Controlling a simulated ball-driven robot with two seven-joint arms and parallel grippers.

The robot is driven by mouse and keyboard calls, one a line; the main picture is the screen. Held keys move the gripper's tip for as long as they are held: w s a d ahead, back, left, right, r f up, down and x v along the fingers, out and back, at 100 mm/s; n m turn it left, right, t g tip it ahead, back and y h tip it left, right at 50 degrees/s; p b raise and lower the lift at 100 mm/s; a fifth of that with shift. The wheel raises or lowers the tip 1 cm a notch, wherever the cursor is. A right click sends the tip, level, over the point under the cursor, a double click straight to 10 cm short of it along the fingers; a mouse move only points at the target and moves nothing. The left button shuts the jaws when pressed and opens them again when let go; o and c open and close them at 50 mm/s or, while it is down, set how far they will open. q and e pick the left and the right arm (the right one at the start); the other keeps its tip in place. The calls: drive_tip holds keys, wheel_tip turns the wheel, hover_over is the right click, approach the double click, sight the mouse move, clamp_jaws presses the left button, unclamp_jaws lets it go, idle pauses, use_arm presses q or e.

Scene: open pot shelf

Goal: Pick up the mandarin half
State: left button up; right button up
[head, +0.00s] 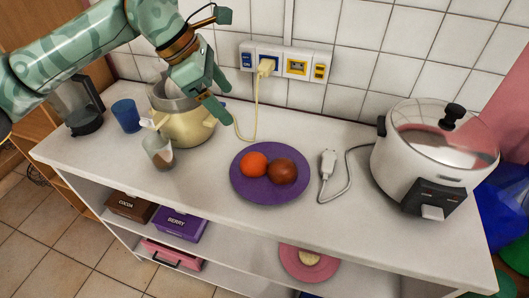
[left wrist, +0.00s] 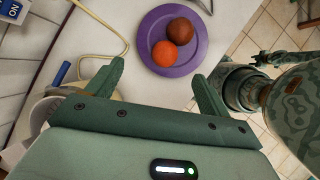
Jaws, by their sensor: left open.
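An orange, rounded fruit (head: 254,165), which looks like the mandarin half, lies on the purple plate (head: 241,191) on the counter. It touches or nearly touches a darker red-brown round fruit (head: 283,171) on its right. In the left wrist view the orange fruit (left wrist: 165,54) is ahead, just beyond the gap between the fingers. My left gripper (head: 222,100) is open and empty, above the counter beside the cream pot, up and left of the plate. It also shows in the left wrist view (left wrist: 158,76). My right gripper cannot be made out.
A cream pot (head: 189,128), clear glass (head: 159,154) and blue cup (head: 127,114) stand left. A yellow cord (head: 257,105) hangs behind the plate. A white plug (head: 328,163) and large cooker (head: 425,160) are right. A pink plate (head: 290,265) sits on the shelf below.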

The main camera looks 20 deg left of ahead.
use_arm(q)
drive_tip(key=s+f+g, duration=0.1)
drive_tip(key=b, duration=0.3)
hover_over(250, 157)
drive_tip(key=a, duration=0.2)
drive_tip(key=shift+y, duration=0.4)
wheel_tip(250, 157, down, 10)
drive_tip(key=shift+s+a+r, duration=0.1)
drive_tip(key=shift+s, duration=0.05)
drive_tip(key=shift+f+b, duration=0.35)
drive_tip(key=shift+f, duration=0.05)
drive_tip(key=b+x, duration=0.2)
drive_tip(key=x, duration=0.3)
drive_tip(key=shift+s, duration=0.15)
drive_tip(key=shift+r, duration=0.1)
use_arm(e)
drive_tip(key=shift+g, duration=0.3)
drive_tip(key=f, duration=0.1)
drive_tip(key=s+f, duration=0.1)
drive_tip(key=f, duration=0.3)
drive_tip(key=shift+s+d+f, duration=0.1)
drive_tip(key=shift+s, duration=0.3)
use_arm(q)
drive_tip(key=shift+c, duration=1)
drive_tip(key=c, duration=0.8)
use_arm(e)
drive_tip(key=shift+d, duration=0.25)
